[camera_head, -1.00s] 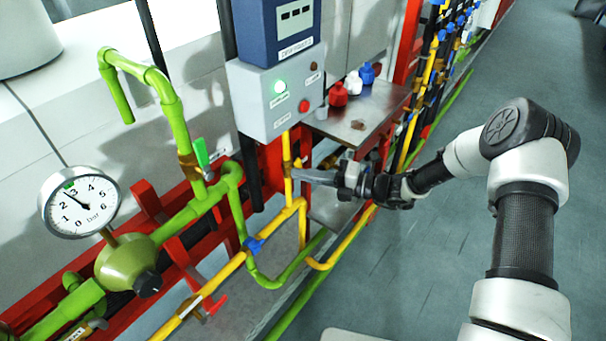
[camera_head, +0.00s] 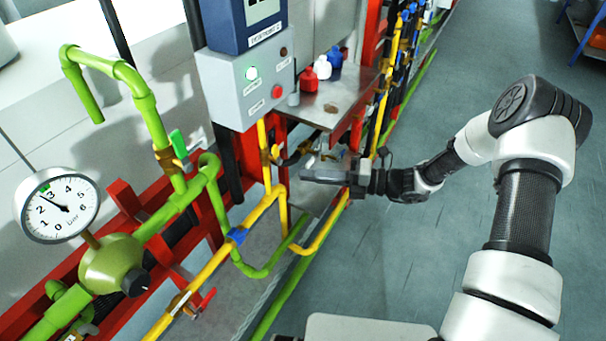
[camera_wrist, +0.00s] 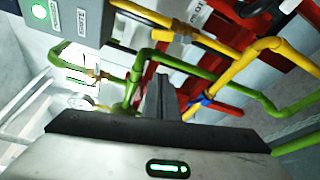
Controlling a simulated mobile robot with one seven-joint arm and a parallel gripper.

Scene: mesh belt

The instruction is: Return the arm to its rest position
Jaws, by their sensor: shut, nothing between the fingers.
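My gripper (camera_head: 304,175) is at the end of my white and black arm, which reaches in from the right in the head view. The fingers point left, close to the yellow pipe (camera_head: 275,198) beneath the grey control box. It is shut with nothing held. In the wrist view the closed fingers (camera_wrist: 158,92) stick up from the pale gripper body, in front of green and yellow pipes. Whether the fingers touch a pipe cannot be told.
The control box (camera_head: 243,88) has a lit green lamp and a red button. A metal shelf (camera_head: 340,105) holds red, white and blue bottles. A pressure gauge (camera_head: 57,206) and green pipes (camera_head: 140,105) stand left. The floor (camera_head: 440,240) around my arm looks clear.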

